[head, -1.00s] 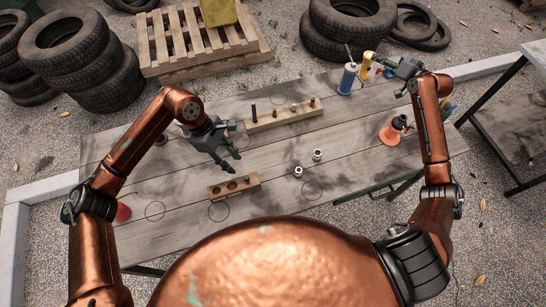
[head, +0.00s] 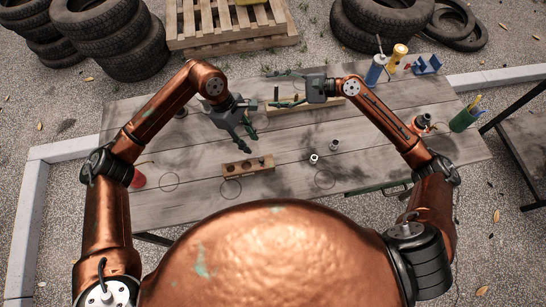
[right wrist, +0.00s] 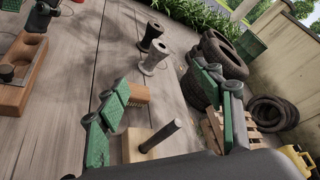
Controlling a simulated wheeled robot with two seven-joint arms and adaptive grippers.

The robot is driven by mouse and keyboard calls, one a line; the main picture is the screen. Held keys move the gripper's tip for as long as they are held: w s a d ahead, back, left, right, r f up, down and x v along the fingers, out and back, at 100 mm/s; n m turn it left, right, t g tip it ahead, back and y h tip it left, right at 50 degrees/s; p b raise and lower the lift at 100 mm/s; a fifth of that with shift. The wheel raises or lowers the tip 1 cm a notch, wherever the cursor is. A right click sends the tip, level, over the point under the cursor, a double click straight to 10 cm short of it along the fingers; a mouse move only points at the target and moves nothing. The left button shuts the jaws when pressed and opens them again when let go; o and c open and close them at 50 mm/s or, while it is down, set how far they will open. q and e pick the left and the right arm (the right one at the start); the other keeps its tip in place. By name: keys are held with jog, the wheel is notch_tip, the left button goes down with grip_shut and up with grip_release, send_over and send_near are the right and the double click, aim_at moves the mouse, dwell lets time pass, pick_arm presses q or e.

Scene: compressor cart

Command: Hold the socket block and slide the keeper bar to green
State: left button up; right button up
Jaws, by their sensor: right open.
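A brown wooden block with dark round holes (head: 247,167), likely the socket block, lies near the table's front edge. In the right wrist view it shows at the left (right wrist: 20,75). My left gripper (head: 250,140) is just behind it, fingers apart, apparently empty. My right gripper (head: 272,88) is open over a long pale wooden block with upright pegs (head: 330,102) at the back. In the right wrist view that block and a dark peg (right wrist: 158,136) show between the green fingers; the gripper partly hides it. I cannot make out a keeper bar or green mark.
A blue bottle (head: 376,70), yellow torch (head: 398,55), orange item (head: 422,122) and green cup (head: 464,120) stand at the right. A red can (head: 138,178) is at the left.

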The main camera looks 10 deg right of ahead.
jog(key=s+a+f+m+g, duration=0.2)
jog(key=s+a+f+g, duration=0.15)
jog(key=s+f, duration=0.35)
jog(key=m+g, duration=0.2)
jog(key=m, duration=0.1)
send_near(252, 166)
jog(key=shift+s+a+r, duration=0.2)
jog(key=shift+a, duration=0.5)
jog(key=shift+x, duration=3.9)
jog(key=shift+f, duration=0.1)
jog(key=shift+c, duration=0.5)
